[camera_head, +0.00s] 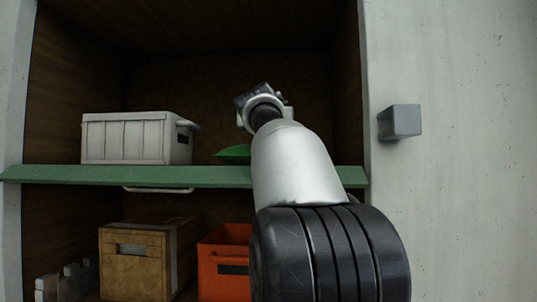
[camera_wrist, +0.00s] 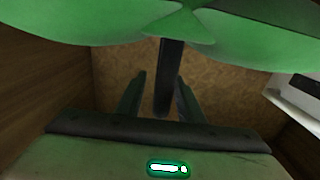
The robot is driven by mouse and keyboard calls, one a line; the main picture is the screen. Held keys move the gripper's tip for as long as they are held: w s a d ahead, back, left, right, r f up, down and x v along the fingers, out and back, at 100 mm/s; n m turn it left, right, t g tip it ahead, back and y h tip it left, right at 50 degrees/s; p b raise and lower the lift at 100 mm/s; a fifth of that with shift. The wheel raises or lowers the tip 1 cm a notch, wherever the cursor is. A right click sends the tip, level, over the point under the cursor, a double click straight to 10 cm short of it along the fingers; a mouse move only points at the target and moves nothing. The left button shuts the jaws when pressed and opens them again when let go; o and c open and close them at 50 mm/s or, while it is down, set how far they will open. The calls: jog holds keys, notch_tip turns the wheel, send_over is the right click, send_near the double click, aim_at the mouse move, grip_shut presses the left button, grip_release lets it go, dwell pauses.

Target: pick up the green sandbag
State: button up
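The green sandbag (camera_wrist: 240,38) fills the top of the wrist view, with two bulging halves meeting at a narrow middle. A dark strap (camera_wrist: 170,65) runs from that middle down the picture. In the head view a small green part of the sandbag (camera_head: 234,153) shows on the shelf, and my arm hides the rest. My gripper (camera_wrist: 160,76) is open, with one finger on each side of the strap. The fingers look apart from the strap. In the head view the fingers cannot be made out behind my wrist.
The green-edged shelf (camera_head: 100,175) spans the wooden compartment. A white crate (camera_head: 125,138) stands on it at left and also shows at right in the wrist view (camera_wrist: 298,95). Below are a cardboard box (camera_head: 133,265) and an orange crate (camera_head: 222,282). The compartment's right wall is close to my arm.

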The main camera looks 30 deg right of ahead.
grip_shut()
dwell(1.3)
